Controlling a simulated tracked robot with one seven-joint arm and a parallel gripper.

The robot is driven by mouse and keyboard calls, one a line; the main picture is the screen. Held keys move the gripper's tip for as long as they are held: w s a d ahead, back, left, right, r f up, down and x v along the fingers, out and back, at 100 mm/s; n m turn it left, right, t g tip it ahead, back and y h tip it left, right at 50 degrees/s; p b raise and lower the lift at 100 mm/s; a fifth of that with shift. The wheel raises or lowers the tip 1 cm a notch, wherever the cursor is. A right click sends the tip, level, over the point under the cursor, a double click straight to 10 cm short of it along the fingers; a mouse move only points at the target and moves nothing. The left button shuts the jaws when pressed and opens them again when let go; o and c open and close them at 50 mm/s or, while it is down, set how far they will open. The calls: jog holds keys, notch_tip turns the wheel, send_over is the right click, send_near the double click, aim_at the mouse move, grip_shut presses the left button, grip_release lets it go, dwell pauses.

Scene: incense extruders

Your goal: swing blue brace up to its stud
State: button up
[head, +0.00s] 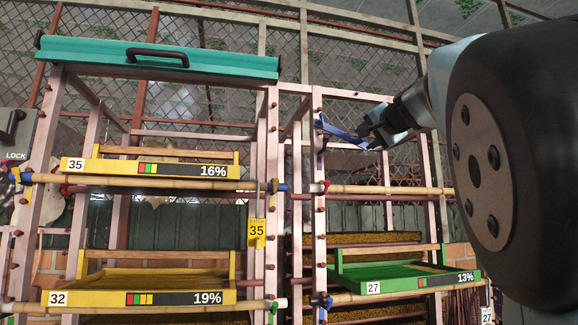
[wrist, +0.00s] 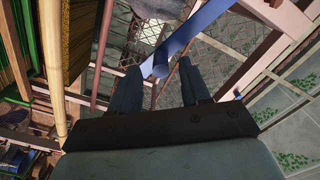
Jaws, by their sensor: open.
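The blue brace (head: 342,132) is a flat strip at the upper part of the right rack, slanting down to the right from the post towards my gripper. My gripper (head: 371,128) is open at its lower right end. In the wrist view the blue brace (wrist: 190,38) runs from the top edge down to the gap between my two open fingertips (wrist: 160,78). Its end lies near or between them; I cannot tell whether it touches either finger. Several dark red studs show on the rack post (head: 318,180); I cannot tell which one belongs to the brace.
Pink rack posts and bamboo rails (head: 390,190) stand close around my gripper. A green tray (head: 405,283) marked 27 sits below. Yellow trays marked 35 (head: 150,168) and 32 (head: 140,297) are in the left rack, under a teal handled lid (head: 160,60).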

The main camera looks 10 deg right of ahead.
jog(key=shift+w+a, duration=0.15)
jog(key=shift+w, duration=1.3)
jog(key=shift+c, duration=0.4)
grip_shut()
